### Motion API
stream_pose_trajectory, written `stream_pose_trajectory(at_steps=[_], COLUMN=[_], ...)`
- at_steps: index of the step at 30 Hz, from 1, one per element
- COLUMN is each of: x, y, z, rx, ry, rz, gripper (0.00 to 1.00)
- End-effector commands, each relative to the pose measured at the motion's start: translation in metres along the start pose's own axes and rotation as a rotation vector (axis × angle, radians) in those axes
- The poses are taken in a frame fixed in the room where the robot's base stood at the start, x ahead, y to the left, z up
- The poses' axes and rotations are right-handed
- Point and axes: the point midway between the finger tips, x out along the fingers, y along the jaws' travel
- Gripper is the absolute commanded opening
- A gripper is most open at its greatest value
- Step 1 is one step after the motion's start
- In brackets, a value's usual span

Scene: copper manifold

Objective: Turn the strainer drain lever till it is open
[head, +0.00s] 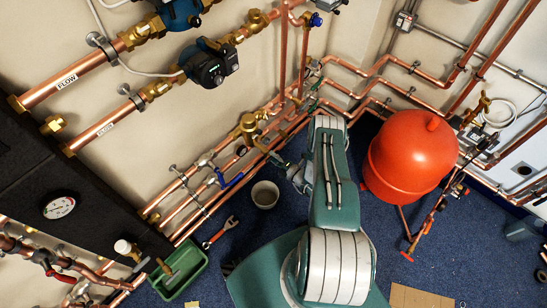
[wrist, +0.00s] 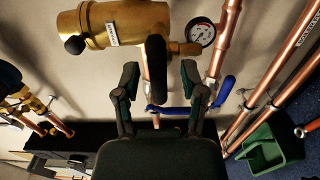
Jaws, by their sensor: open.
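My gripper (wrist: 160,72) is open, with its two dark fingers apart and nothing held between them. A brass body (wrist: 128,22) with a small white label, too small to read, lies just beyond the fingers. A dark, rounded lever or handle (wrist: 155,55) hangs from its right end, between the fingertips in the picture; I cannot tell whether they touch it. It may be the strainer drain lever. Blue levers (wrist: 224,91) sit on the pipes behind and right of the fingers. In the head view, a brass fitting (head: 248,126) stands on the wall pipes, and my arm hides most of the gripper.
A pressure gauge (wrist: 202,33) sits right of the brass body. Copper pipes (wrist: 275,75) run close on the right. A green tray (head: 181,272), a wrench (head: 219,232) and a grey bucket (head: 265,194) are on the blue floor. A red tank (head: 410,155) stands right of my arm.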

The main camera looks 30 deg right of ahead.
Motion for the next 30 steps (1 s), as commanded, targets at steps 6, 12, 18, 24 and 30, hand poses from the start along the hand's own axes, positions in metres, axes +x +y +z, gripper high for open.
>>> stream_pose_trajectory(at_steps=[6,12,18,24,30], x=[-0.0003,-0.0002,-0.0003,-0.0004,-0.0006], y=[0.0000,-0.0005,-0.0012,-0.0018,-0.0023], z=[0.0001,0.0001,-0.0001,-0.0003,-0.0006], rx=[0.000,0.000,-0.005,-0.052,-0.173], ry=[0.000,0.000,0.000,0.000,0.000], rz=[0.000,-0.001,-0.004,-0.005,-0.007], gripper=[0.31,0.00,0.00,0.00,0.00])
